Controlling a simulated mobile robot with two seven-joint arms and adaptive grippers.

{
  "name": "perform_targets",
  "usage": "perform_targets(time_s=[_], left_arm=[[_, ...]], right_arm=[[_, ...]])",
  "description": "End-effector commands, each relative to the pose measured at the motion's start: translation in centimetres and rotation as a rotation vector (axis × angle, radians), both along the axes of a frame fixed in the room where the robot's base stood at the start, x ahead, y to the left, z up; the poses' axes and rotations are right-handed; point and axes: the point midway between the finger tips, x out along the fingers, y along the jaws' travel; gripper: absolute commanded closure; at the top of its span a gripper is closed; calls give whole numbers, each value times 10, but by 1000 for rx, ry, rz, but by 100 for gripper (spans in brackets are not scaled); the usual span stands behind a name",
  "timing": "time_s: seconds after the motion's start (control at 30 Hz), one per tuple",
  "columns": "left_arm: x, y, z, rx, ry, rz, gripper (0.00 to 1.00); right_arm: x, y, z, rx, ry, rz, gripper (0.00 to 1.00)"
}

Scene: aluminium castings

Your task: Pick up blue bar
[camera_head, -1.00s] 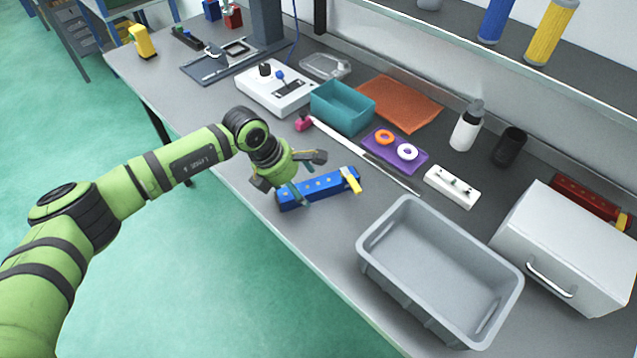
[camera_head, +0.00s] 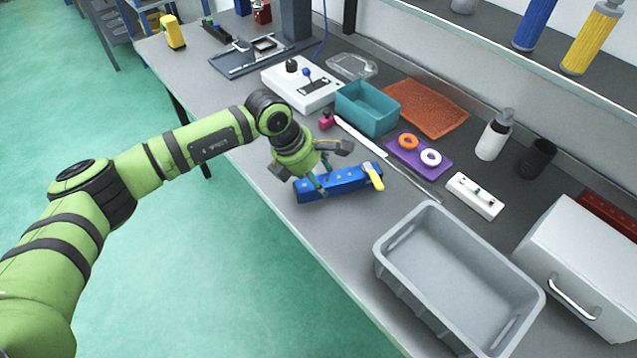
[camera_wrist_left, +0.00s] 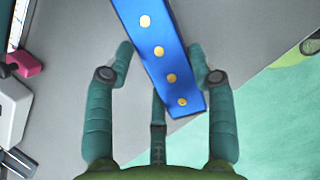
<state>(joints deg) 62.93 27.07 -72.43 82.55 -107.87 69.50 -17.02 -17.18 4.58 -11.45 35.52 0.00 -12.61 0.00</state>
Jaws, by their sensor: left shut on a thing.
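The blue bar (camera_head: 335,184) is long, with yellow dots along one face and a yellow piece (camera_head: 374,176) across its right end. It lies along the front part of the bench. My left gripper (camera_head: 313,168) is at the bar's left part, with its fingers around it. In the left wrist view the blue bar (camera_wrist_left: 160,52) runs tilted between the teal fingers. The left gripper is shut on it. Whether the bar touches the bench is hard to tell. My right gripper does not show.
A grey bin (camera_head: 384,250) stands right of the bar, with a white cabinet (camera_head: 585,260) beyond. Behind are a teal box (camera_head: 368,115), a purple tray (camera_head: 437,165) with rings and a white block (camera_head: 475,196). The bench edge is close in front of the bar.

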Motion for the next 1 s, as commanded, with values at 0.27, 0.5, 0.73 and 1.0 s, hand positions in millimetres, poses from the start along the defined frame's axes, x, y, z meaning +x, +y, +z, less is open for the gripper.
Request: perform_targets(time_s=[0.27, 0.5, 0.73, 1.0], left_arm=[[-17, -39, 40, -5, -7, -9, 78], [-39, -83, 71, -4, -5, -5, 78], [-49, -103, 86, -2, -3, -1, 78], [-51, -106, 90, -3, -1, 0, 78]], right_arm=[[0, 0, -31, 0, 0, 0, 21], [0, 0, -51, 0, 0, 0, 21], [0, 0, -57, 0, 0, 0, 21], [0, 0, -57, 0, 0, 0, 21]])
